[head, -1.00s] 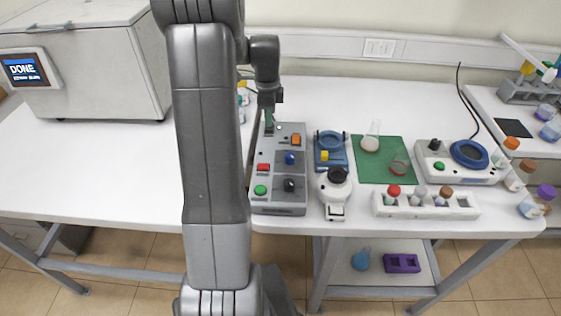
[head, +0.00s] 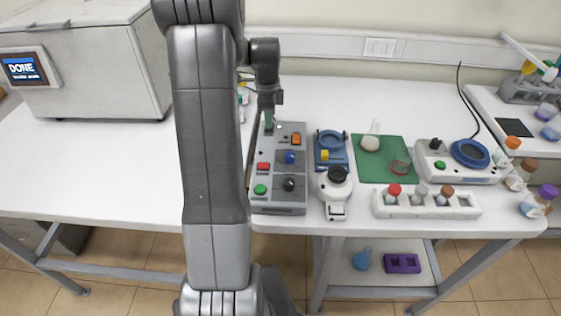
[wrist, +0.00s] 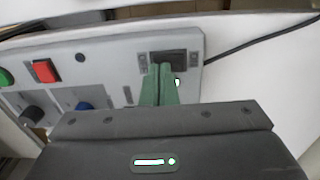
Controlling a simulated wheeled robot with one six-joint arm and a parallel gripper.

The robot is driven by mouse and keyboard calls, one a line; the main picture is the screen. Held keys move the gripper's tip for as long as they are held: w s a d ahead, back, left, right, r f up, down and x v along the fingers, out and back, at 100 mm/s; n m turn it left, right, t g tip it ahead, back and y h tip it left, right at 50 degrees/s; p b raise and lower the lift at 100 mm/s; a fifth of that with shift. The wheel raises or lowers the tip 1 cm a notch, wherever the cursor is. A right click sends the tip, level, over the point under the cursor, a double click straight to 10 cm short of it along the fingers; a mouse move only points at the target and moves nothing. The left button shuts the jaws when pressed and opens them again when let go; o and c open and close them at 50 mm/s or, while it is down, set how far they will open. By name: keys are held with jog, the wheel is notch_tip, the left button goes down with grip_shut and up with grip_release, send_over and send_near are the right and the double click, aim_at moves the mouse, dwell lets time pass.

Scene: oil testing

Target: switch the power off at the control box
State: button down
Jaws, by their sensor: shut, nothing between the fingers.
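The grey control box (head: 278,208) stands on the white table, just right of my arm in the head view. It carries red, green and orange buttons and blue and black knobs. In the wrist view, a black rocker switch (wrist: 174,57) sits in a dark recess near the end of the box (wrist: 110,62). My gripper (wrist: 160,68) is shut and empty, its green fingers together. The fingertips are at the lower edge of the switch and hide part of it; I cannot tell whether they touch. In the head view, my gripper (head: 268,124) is at the box's far left corner.
A black cable (wrist: 250,42) leaves the box's end. A blue-and-white instrument (head: 332,150), a white microscope-like device (head: 335,190) and a vial rack (head: 425,206) stand to the right. A large grey machine (head: 95,80) stands left, with open table between.

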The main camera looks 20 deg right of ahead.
jog(key=shift+f, duration=0.4)
jog(key=shift+r+p, duration=2.4)
jog(key=shift+r, duration=1.15)
jog(key=shift+f, duration=0.15)
notch_tip(320, 180, down, 7)
jog(key=b, duration=0.5)
jog(key=shift+r, duration=0.2)
